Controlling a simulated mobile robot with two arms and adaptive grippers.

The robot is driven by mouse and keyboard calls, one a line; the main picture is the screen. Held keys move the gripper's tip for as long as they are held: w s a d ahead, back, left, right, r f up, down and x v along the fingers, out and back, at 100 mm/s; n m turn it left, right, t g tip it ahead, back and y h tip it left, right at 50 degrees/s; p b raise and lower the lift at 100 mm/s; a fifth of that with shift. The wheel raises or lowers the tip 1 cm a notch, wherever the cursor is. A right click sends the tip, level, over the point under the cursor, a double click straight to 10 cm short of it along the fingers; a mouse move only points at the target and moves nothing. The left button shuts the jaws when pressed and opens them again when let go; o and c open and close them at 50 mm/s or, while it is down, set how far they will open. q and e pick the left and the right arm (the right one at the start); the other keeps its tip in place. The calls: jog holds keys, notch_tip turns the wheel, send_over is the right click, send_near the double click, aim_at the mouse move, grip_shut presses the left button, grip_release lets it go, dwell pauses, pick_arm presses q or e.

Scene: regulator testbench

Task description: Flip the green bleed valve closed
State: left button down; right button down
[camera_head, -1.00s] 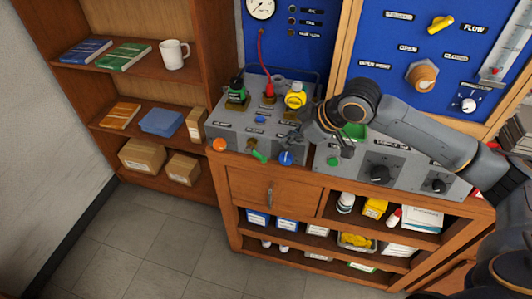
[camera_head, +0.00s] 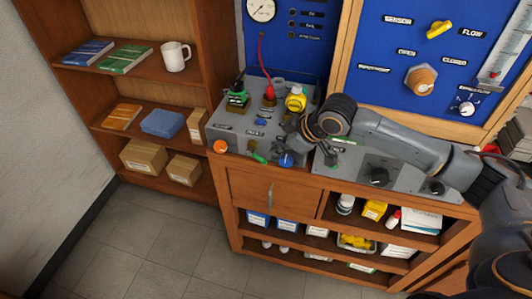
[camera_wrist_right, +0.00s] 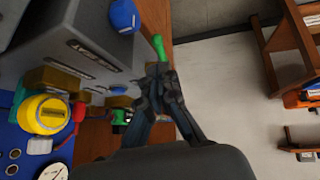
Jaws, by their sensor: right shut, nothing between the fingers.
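The green bleed valve lever (camera_head: 258,157) sticks out low on the front of the grey regulator box (camera_head: 228,140) in the head view, slanting down to the right. In the right wrist view, the green lever (camera_wrist_right: 159,46) shows just beyond my fingertips. My right gripper (camera_head: 281,146) is shut and empty, just right of the lever, close to the box front. In the wrist view my right gripper (camera_wrist_right: 158,75) covers the lever's base; I cannot tell whether it touches. My left gripper is in neither view.
A blue knob (camera_head: 286,159) sits right of the lever, an orange knob (camera_head: 220,146) left. Green (camera_head: 237,95), red (camera_head: 269,91) and yellow (camera_head: 296,99) fittings stand on top. A drawer (camera_head: 270,193) is below. The floor in front is clear.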

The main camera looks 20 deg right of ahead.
aim_at(262, 159)
jog(key=p+x, duration=0.1)
jog(key=x, duration=0.6)
jog(key=shift+s+f, duration=0.1)
jog(key=shift+f, duration=0.05)
